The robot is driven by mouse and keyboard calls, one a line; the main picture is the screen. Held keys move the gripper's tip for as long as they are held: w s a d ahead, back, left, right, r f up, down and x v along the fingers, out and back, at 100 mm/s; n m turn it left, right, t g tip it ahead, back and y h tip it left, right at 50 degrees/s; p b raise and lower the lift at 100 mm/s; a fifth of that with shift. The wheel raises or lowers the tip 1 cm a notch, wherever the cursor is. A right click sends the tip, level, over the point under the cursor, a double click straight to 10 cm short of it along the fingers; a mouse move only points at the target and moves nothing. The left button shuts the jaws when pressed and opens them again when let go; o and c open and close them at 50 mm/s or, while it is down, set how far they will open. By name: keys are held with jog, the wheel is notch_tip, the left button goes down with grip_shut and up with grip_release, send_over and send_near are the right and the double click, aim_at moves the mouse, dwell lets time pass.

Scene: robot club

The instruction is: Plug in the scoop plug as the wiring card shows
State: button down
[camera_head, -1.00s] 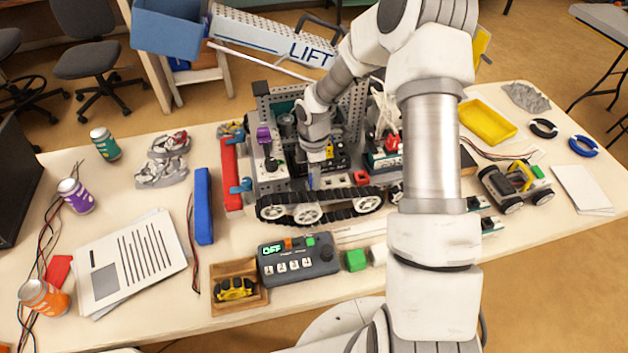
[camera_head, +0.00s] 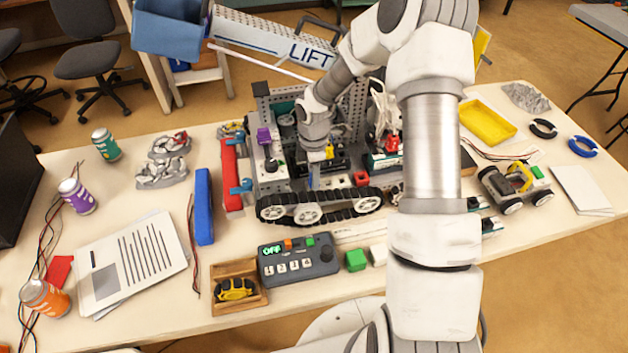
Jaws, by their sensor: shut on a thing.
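My gripper (camera_head: 315,172) points down over the tracked robot (camera_head: 318,206) at the middle of the table. It is shut on a small bluish piece, which I take for the plug; its shape and any writing are too small to read. The tip is low among the robot's parts, just above the near track. I cannot tell whether the piece touches a socket. A red piece (camera_head: 361,179) sits to its right and a purple piece (camera_head: 264,136) to its left. A printed sheet (camera_head: 132,262) lies at the left; I cannot tell whether it is the wiring card.
A control box (camera_head: 298,262) reading OFF stands in front of the robot, beside a wooden tray (camera_head: 262,302). A blue bar (camera_head: 204,206) lies left of the robot. My arm hides part of the table on the right.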

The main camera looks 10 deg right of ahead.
jog(key=shift+r+p, duration=1.3)
jog(key=shift+r, duration=0.55)
jog(key=c, duration=1.2)
grip_release()
grip_shut()
